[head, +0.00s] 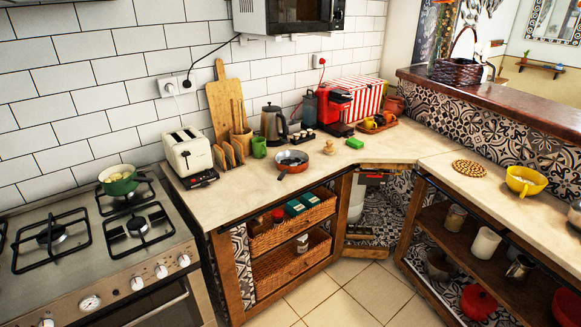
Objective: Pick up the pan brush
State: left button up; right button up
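A small tan object with a rounded knob top, which looks like the pan brush (330,148), sits on the corner of the pale countertop. It is too small to make out bristles. Neither of my grippers is in view.
A toaster (188,151), kettle (273,124) and red coffee machine (334,106) stand along the wall. A stove with a green pot (118,180) is at left. A woven trivet (471,168) and yellow bowl (526,181) are on the right counter. The floor (352,292) in front is clear.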

aim_at(329, 150)
jog(key=i+l+u, duration=0.15)
jog(key=u, duration=0.65)
jog(key=i+l+u, duration=0.4)
jog(key=l, duration=0.25)
jog(key=i+l+u, duration=0.2)
jog(key=l, duration=0.15)
jog(key=i+l+u, duration=0.15)
jog(key=l, duration=0.35)
jog(key=l+u, duration=0.1)
jog(key=l, duration=0.45)
jog(key=i+l, duration=0.1)
jog(key=l, duration=0.35)
jog(key=i+l, duration=0.1)
jog(key=l, duration=0.3)
jog(key=i+l, duration=0.1)
jog(key=l, duration=0.35)
jog(key=i+l, duration=0.1)
jog(key=l, duration=0.35)
jog(key=i+l, duration=0.1)
jog(key=l, duration=0.3)
jog(key=u, duration=0.05)
